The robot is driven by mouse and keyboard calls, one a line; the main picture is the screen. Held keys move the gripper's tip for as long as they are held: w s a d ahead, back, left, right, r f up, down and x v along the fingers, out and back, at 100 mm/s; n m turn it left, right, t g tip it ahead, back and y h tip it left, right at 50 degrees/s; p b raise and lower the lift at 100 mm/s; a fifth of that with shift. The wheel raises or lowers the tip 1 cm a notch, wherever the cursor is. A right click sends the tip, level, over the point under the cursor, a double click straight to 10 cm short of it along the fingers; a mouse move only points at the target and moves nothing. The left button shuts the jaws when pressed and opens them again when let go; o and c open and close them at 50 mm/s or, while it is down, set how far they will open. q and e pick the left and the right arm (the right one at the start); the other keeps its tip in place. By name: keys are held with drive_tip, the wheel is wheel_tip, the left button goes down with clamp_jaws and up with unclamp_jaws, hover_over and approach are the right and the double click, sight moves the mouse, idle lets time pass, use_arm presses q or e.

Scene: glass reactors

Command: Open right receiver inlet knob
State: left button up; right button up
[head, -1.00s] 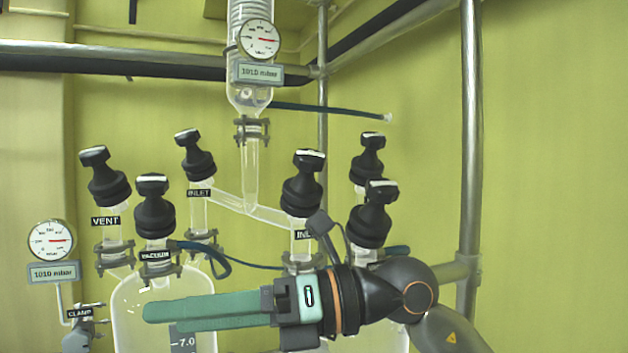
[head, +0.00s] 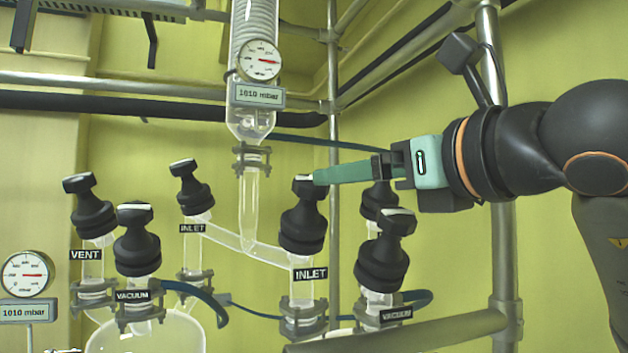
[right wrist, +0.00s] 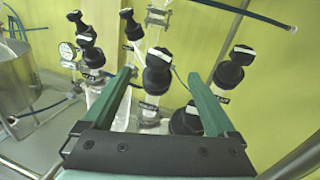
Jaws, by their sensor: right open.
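The right receiver inlet knob (head: 302,222) is black with a white mark on top. It stands on a glass neck above the right label reading INLET (head: 310,274). In the right wrist view the knob (right wrist: 157,72) shows between and beyond the two finger tips. My right gripper (head: 319,178) has green fingers and is at the height of the knob's top, just right of it. The fingers overlap in the head view. In the right wrist view the gripper (right wrist: 160,74) is open with nothing held; contact with the knob cannot be told. My left gripper is out of view.
A black vacuum knob (head: 383,252) stands close to the right, with another knob (head: 378,198) behind it. The left inlet knob (head: 190,188), vent knob (head: 90,208) and left vacuum knob (head: 137,240) stand left. A glass column with a gauge (head: 258,60) hangs above. Metal rails frame the right.

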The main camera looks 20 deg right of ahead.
sight(311, 186)
drive_tip(key=p+x, duration=0.2)
drive_tip(key=x, duration=0.7)
drive_tip(key=shift+w+a, duration=0.1)
drive_tip(key=shift+w, duration=0.1)
drive_tip(key=shift+w+a+f, duration=0.1)
drive_tip(key=shift+w, duration=0.35)
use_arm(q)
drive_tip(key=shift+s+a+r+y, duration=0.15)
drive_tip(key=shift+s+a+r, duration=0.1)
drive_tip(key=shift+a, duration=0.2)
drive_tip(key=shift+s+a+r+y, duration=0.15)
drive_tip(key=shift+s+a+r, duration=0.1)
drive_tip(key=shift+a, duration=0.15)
use_arm(e)
drive_tip(key=c, duration=1.4)
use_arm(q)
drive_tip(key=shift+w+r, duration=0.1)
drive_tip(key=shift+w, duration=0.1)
